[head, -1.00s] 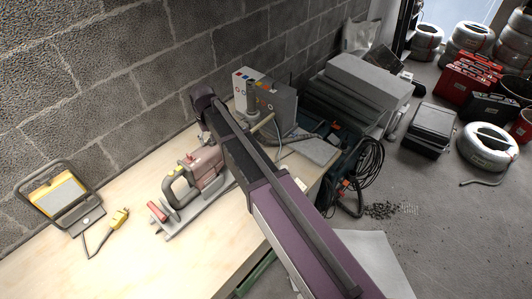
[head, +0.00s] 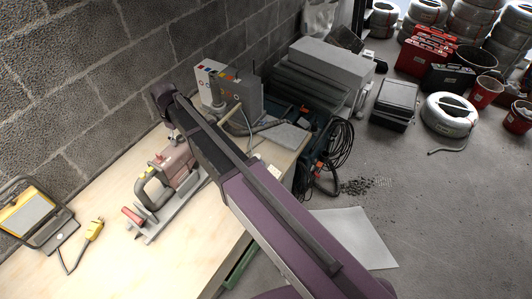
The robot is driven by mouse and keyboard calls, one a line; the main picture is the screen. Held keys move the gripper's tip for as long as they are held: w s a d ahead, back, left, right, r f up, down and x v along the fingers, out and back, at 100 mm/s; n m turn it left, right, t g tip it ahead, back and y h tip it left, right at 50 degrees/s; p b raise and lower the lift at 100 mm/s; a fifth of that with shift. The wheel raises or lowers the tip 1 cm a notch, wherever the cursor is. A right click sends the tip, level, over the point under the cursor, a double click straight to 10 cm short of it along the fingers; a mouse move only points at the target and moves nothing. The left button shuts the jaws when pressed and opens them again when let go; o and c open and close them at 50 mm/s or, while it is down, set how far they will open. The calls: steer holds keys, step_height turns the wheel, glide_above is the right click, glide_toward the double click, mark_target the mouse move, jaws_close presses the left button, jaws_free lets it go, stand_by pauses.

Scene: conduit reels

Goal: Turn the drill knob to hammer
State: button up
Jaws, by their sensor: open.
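The drill (head: 172,165) lies on the wooden workbench in the head view. It has a dull red body and a grey loop handle, and it rests along a grey stand. Its mode knob is too small to make out. My purple and black arm reaches in from the lower right. Its wrist is just above and behind the drill's far end. My gripper (head: 174,132) shows only as a small dark part below the wrist, open, close to the drill's far end. I cannot tell whether it touches the drill.
The workbench (head: 130,265) is bare in front of the drill. A yellow work lamp (head: 32,215) and a yellow plug (head: 94,229) are at left. A grey box with coloured buttons (head: 240,90) stands behind my arm. The block wall closes off the back.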

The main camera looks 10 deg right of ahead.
mark_target(179, 135)
steer(key=n, duration=0.5)
steer(key=shift+n, duration=0.4)
steer(key=n, duration=0.6)
steer(key=shift+r+n+p, duration=0.3)
steer(key=shift+n, duration=0.1)
step_height(179, 135, up, 14)
steer(key=p, duration=1.4)
steer(key=s+d+f+m+b, duration=0.4)
steer(key=d+f+m+b, duration=0.4)
steer(key=d, duration=0.6)
steer(key=s+d+f+m+b, duration=0.4)
steer(key=d+f+m+b, duration=0.5)
steer(key=d, duration=0.6)
steer(key=shift+s+f+m+b, duration=0.15)
steer(key=shift+f+m+b, duration=0.15)
steer(key=shift+f+b, duration=1)
steer(key=s+d+m, duration=0.5)
steer(key=d+m, duration=0.1)
steer(key=d, duration=0.1)
steer(key=shift+s+d, duration=0.2)
steer(key=shift+s, duration=0.05)
